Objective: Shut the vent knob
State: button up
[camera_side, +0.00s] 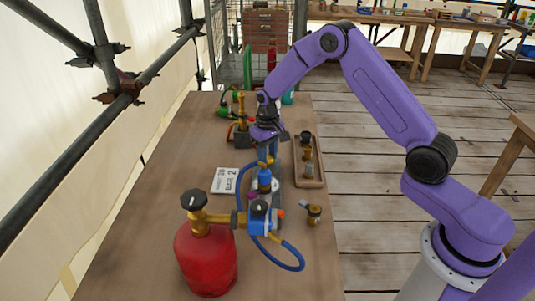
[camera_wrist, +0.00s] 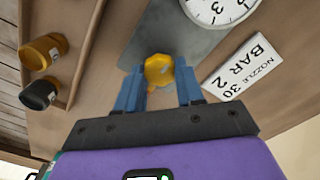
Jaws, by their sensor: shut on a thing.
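A yellow lobed knob (camera_wrist: 159,70), which looks like the vent knob, sits between my gripper's blue fingers in the wrist view. My gripper (camera_wrist: 159,88) is shut on it, one finger on each side. In the side view my gripper (camera_side: 268,152) points down over the middle of the bench, above the grey base plate. The knob is mostly hidden there by the fingers. No mark showing its turn position is readable.
A red gas cylinder (camera_side: 207,262) with brass fittings and a blue hose (camera_side: 292,258) stands in front. A white card (camera_side: 225,180) lies left of my gripper; a white gauge (camera_wrist: 222,8) is close by. A wooden tray (camera_side: 317,172) with brass fittings lies right. A loose fitting (camera_side: 314,215) stands nearer.

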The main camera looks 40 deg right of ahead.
aim_at(268, 157)
dwell(0.4)
jog(key=o, duration=1)
jog(key=shift+o, duration=0.2)
jog(key=shift+r, duration=0.15)
notch_tip(268, 157, up, 17)
jog(key=shift+r, duration=0.15)
